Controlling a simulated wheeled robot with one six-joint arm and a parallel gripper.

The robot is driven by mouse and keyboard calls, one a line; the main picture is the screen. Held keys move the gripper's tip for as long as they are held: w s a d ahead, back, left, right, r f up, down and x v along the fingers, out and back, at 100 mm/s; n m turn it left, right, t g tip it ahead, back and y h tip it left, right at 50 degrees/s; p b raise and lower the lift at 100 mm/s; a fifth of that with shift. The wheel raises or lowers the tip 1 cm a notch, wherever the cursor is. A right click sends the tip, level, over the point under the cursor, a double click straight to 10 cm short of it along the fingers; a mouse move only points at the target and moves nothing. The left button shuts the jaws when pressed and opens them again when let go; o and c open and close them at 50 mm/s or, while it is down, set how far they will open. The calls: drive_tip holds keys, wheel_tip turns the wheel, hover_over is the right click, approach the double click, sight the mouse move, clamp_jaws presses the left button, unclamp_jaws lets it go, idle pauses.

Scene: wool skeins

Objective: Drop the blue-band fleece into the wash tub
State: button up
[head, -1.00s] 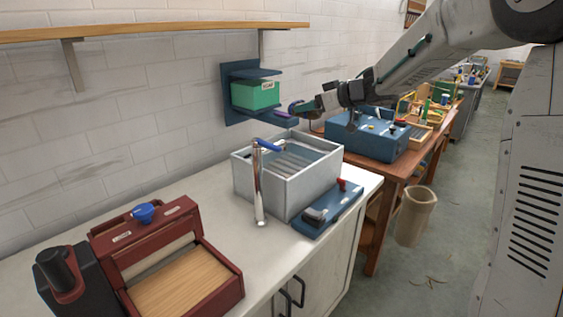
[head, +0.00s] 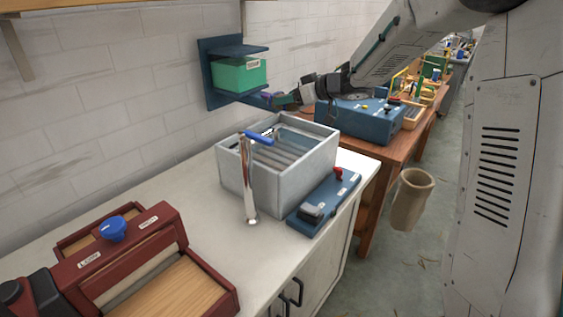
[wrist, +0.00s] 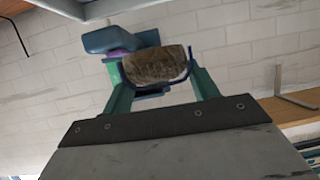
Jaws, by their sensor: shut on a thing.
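A brown, rough-looking fleece (wrist: 155,64) sits between the green fingers of my gripper (wrist: 160,80) in the wrist view, with some blue at its edges. I cannot make out its band clearly. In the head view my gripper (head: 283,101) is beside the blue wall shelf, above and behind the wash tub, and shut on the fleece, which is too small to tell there. The grey wash tub (head: 295,188) stands on the white counter, with a ribbed surface inside.
A chrome tap (head: 247,185) with a blue handle stands at the tub's front. The blue wall shelf (head: 212,75) holds a green box (head: 238,76). A blue panel (head: 325,205) lies right of the tub. A red wooden device (head: 130,262) is at front left.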

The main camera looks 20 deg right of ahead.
drive_tip(key=shift+d+f, duration=0.1)
drive_tip(key=shift+f, duration=0.1)
drive_tip(key=o, duration=1)
drive_tip(key=shift+o, duration=0.2)
drive_tip(key=shift+s, duration=0.1)
drive_tip(key=v, duration=0.7)
drive_tip(key=shift+s+d, duration=0.25)
drive_tip(key=shift+s, duration=0.05)
drive_tip(key=shift+r, duration=0.1)
